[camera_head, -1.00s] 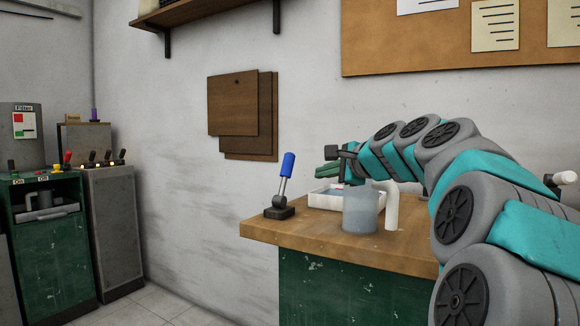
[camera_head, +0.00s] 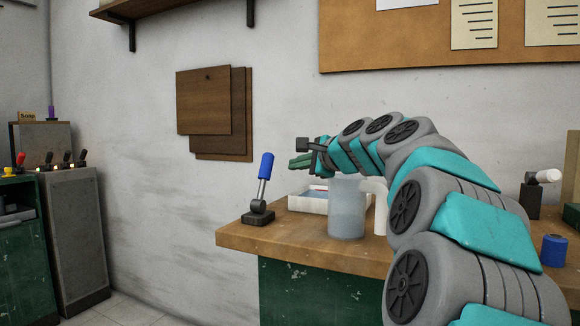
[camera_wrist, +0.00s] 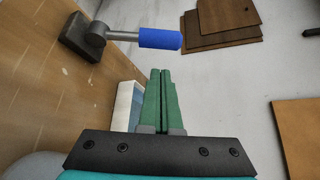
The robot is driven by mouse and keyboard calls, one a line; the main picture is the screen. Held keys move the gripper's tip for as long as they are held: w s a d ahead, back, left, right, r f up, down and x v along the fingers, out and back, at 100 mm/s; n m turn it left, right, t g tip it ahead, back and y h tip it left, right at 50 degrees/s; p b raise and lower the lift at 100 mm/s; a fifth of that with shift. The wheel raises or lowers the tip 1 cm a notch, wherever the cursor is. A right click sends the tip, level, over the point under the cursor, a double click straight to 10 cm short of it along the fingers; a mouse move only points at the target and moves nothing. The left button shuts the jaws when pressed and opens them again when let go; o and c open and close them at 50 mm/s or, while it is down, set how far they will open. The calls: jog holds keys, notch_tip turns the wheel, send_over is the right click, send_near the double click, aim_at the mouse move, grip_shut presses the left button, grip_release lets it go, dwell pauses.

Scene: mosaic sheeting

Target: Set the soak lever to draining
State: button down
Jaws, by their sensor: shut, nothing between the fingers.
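The lever with a blue handle (camera_head: 266,166) stands at the left end of the wooden bench top, on a dark base, tilted slightly right. It also shows in the wrist view (camera_wrist: 158,39), its blue grip ahead of the fingers. A second lever with a white grip (camera_head: 547,176) stands at the right. I cannot tell from any label which one is the soak lever. My gripper (camera_head: 299,161), with green fingers, is shut and empty, to the right of the blue handle and apart from it. Its fingers also show in the wrist view (camera_wrist: 161,73).
On the bench (camera_head: 240,238) a white tray (camera_head: 306,203) and a translucent grey jug (camera_head: 347,212) stand below my arm. A blue cylinder (camera_head: 554,250) is at the right. Wooden boards (camera_head: 204,107) hang on the wall. A grey cabinet with small switches (camera_head: 75,230) stands left.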

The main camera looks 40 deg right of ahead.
aim_at(263, 182)
jog(key=x, duration=0.8)
jog(key=shift+w, duration=0.3)
jog(key=shift+a, duration=0.25)
